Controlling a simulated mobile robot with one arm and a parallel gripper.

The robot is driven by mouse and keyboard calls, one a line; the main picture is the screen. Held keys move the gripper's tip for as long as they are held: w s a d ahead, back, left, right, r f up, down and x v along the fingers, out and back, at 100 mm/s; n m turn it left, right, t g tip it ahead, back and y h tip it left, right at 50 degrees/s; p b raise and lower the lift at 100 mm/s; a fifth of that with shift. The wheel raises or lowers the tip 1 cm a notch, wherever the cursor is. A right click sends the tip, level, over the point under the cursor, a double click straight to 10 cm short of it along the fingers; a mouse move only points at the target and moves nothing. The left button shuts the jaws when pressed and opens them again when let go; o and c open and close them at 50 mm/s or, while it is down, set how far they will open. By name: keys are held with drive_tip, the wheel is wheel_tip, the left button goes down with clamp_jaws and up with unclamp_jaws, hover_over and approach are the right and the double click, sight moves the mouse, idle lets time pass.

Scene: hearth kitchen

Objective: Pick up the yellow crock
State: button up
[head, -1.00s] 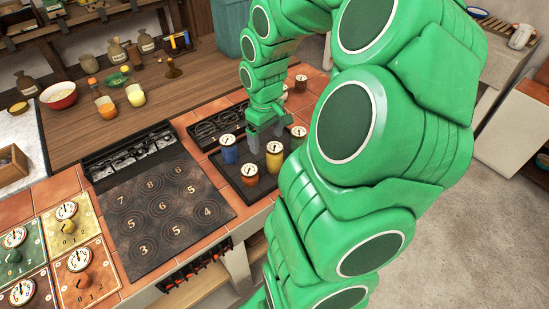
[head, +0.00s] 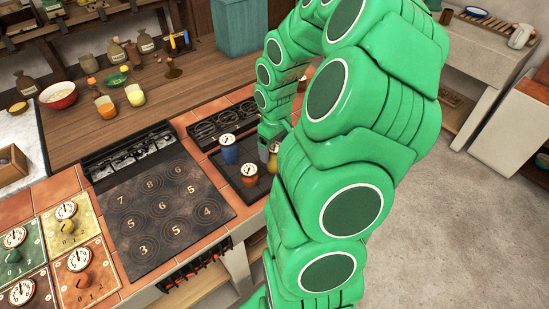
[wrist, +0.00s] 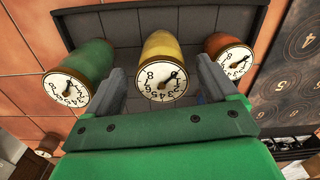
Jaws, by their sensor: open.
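The yellow crock (wrist: 163,46) has a white dial lid and stands in the middle of the wrist view. My gripper (wrist: 161,82) is open, with one finger on each side of it. I cannot tell whether either finger touches it. In the head view my arm hides most of the yellow crock, and my gripper is low over the dark tray beside the orange crock.
A green crock (wrist: 84,70) stands left of the fingers in the wrist view, an orange crock (wrist: 228,52) close on the right. A blue crock (head: 229,149) shares the dark tray (head: 233,183). A burner plate (head: 165,205) lies left of it.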

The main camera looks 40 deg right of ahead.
drive_tip(key=shift+a+f, duration=0.1)
drive_tip(key=shift+f, duration=1.35)
drive_tip(key=shift+c, duration=0.2)
drive_tip(key=c, duration=1.4)
drive_tip(key=shift+r, duration=0.1)
drive_tip(key=shift+r, duration=0.4)
wheel_tip(320, 180, up, 2)
drive_tip(key=shift+r, duration=0.2)
drive_tip(key=s+a+r, duration=0.6)
drive_tip(key=s+r, duration=0.3)
drive_tip(key=s, duration=0.3)
drive_tip(key=shift+s+a+r, duration=0.15)
drive_tip(key=shift+a+r, duration=0.2)
